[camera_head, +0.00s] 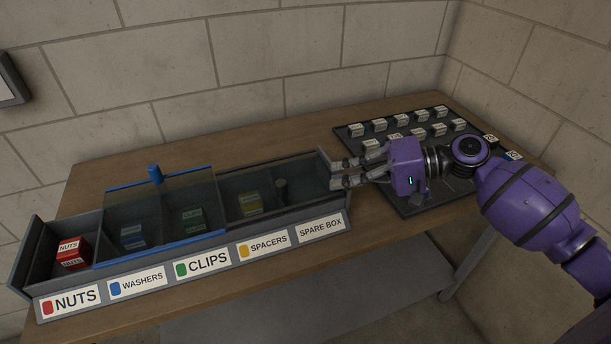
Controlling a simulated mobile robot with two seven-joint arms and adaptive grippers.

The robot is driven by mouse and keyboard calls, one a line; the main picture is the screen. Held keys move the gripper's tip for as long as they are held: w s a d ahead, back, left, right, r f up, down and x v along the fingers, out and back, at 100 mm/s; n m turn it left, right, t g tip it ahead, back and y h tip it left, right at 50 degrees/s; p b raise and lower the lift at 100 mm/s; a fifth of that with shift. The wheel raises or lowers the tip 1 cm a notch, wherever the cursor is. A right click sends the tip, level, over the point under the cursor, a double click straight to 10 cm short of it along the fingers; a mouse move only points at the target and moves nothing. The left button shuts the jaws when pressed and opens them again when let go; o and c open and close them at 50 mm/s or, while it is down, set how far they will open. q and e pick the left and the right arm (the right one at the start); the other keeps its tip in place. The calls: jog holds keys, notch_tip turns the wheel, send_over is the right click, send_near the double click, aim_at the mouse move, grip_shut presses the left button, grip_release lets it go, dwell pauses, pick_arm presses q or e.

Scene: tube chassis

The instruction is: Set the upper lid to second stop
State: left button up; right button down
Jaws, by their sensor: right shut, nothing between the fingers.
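A long grey tray (190,262) on the table has a row of labelled compartments. A clear lid with a blue frame (190,238) and a blue knob (155,174) lies over the washers and clips compartments. A second clear pane with a dark frame (262,160) lies over the spacers and spare box end. From this view I cannot tell for sure which is the upper lid. My right gripper (338,173) is shut and empty at the tray's right end, by its end wall; contact is unclear. My left gripper is not in view.
The nuts compartment is uncovered and holds a red box (70,252). A dark post (281,187) shows near the spare box. A dark board (420,122) with several small labelled blocks lies behind my right gripper. Brick walls stand behind the wooden table (250,140).

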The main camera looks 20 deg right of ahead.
aim_at(305, 187)
jog(key=x, duration=0.2)
jog(key=r+x, duration=0.1)
jog(key=x, duration=0.1)
jog(key=p+x, duration=0.1)
jog(key=x, duration=0.2)
jog(key=shift+w+a+r, duration=0.15)
jog(key=shift+a, duration=0.05)
jog(key=shift+w+a, duration=0.1)
jog(key=shift+a, duration=0.2)
jog(key=shift+a, duration=0.1)
